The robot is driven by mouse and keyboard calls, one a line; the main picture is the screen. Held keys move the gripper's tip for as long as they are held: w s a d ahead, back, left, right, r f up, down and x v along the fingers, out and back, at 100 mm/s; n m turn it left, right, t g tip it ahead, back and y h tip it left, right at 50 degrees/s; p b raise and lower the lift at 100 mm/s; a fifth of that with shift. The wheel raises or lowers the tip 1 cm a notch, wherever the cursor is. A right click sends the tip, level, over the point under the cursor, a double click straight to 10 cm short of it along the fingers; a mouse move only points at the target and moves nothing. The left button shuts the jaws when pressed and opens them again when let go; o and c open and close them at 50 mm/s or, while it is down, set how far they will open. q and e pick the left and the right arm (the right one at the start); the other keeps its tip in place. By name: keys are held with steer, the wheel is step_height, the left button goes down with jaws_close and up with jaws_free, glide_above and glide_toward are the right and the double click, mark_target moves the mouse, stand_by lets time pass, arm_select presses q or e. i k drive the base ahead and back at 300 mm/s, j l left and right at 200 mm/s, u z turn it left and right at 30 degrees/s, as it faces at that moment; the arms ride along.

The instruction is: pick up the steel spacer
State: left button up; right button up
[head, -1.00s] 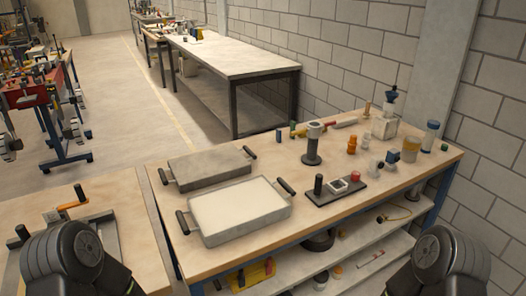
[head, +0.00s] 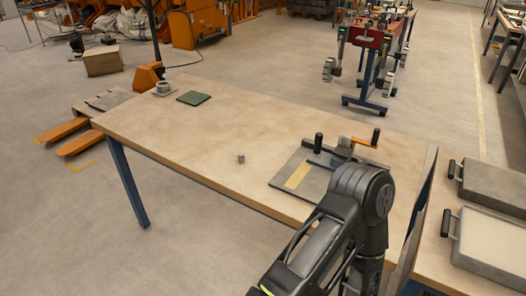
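A small grey metal cylinder, which looks like the steel spacer (head: 241,158), stands on the bare wooden table top (head: 190,135), near its front edge. It is left of a grey plate fixture (head: 318,186) and apart from it. Neither gripper is in the picture.
The fixture carries a black knob, an orange handle and a yellow strip. A green pad (head: 194,98) and a cup on a saucer (head: 163,89) sit at the far left. Two trays (head: 492,187) are on the right-hand bench. The table's middle is clear.

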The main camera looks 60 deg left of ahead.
mark_target(241, 156)
steer(key=u, duration=2.25)
